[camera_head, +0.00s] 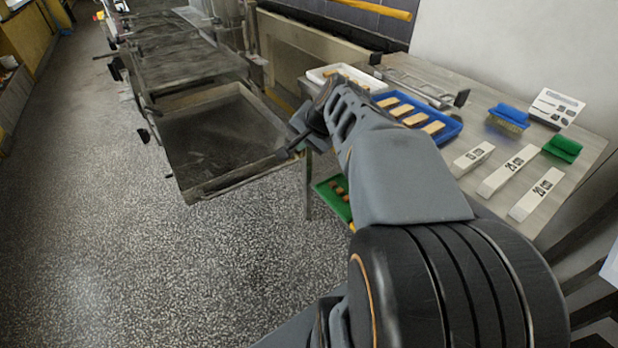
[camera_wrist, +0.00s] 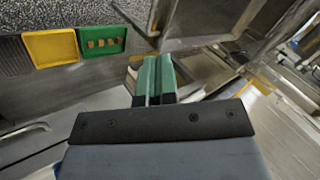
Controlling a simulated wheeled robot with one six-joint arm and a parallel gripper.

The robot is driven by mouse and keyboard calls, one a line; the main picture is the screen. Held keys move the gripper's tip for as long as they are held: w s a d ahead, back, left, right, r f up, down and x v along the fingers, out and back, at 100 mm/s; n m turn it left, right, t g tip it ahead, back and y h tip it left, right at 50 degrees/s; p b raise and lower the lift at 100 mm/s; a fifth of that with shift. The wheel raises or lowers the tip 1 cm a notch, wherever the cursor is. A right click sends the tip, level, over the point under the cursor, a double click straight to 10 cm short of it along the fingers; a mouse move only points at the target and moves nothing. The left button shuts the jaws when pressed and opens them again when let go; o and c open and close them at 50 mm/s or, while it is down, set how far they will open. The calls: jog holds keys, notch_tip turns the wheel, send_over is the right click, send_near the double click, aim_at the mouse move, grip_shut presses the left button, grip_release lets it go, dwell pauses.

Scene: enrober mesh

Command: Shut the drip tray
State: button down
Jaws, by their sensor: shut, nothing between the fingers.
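The drip tray (camera_head: 222,138) is a wide, shallow, dark metal tray. It sticks out from the machine above the speckled floor, at the left of centre in the head view. My gripper (camera_head: 284,154) is beside its near right corner, at the rim; I cannot tell whether it touches. In the wrist view the two green fingers of my gripper (camera_wrist: 158,66) are together with nothing between them. A corner of the tray (camera_wrist: 205,18) shows just beyond the fingertips there. My arm hides part of the space right of the tray.
A steel table (camera_head: 482,100) on the right holds a blue tray (camera_head: 449,132) of bars, a white tray, brushes and labelled blocks. Below it are a green tray (camera_wrist: 103,53) with brown pieces and a yellow tray (camera_wrist: 50,60). The floor (camera_head: 100,200) at left is clear.

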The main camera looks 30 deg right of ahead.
jog(key=w+d+f+m+t+h+b, duration=0.1)
jog(key=w+d+f+m+t+b, duration=0.1)
jog(key=d+f+m+b, duration=0.6)
jog(key=n+b, duration=0.2)
jog(key=b, duration=0.3)
send_near(305, 152)
jog(key=x, duration=0.5)
jog(key=shift+s+a+f, duration=0.15)
jog(key=shift+s+f, duration=0.1)
jog(key=shift+f, duration=0.25)
jog(key=shift+w, duration=0.85)
jog(key=shift+r, duration=0.1)
